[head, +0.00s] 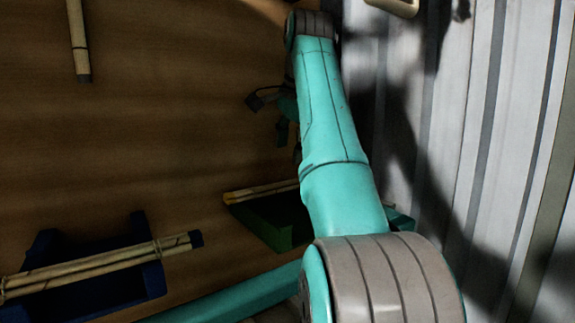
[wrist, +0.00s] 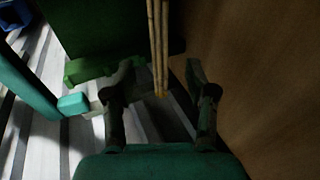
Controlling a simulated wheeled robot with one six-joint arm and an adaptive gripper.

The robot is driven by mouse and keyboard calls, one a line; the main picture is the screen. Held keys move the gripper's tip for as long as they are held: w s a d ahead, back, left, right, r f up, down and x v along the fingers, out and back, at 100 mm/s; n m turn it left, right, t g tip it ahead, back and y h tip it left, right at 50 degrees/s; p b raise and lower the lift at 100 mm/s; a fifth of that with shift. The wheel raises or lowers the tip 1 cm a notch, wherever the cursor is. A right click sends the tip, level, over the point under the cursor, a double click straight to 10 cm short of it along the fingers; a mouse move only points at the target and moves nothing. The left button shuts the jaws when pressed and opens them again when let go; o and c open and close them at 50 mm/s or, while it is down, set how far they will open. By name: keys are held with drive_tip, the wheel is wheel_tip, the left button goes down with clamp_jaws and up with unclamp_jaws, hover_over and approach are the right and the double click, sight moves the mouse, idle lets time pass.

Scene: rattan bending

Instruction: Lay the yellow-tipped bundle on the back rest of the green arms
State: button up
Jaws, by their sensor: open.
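The yellow-tipped bundle (head: 262,190) of pale canes lies along the far edge of the green arms (head: 270,222) in the head view; my arm hides its right part. In the wrist view the bundle (wrist: 158,45) runs down from the top edge, its yellow tip (wrist: 160,94) appearing between my fingers. The green arms (wrist: 105,30) are to its left there. My gripper (wrist: 162,97) is open, one finger on each side of the tip, with no finger visibly touching it. In the head view my gripper (head: 268,115) is dark and partly hidden by my arm.
Blue arms (head: 153,280) at lower left carry a dark-tipped bundle (head: 100,264). Another dark-tipped bundle (head: 78,40) is at upper left. A pale corrugated surface (head: 480,120) fills the right. The brown surface (head: 150,130) between is mostly clear.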

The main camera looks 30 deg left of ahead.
drive_tip(key=shift+v, duration=1.3)
drive_tip(key=shift+d+f, duration=0.1)
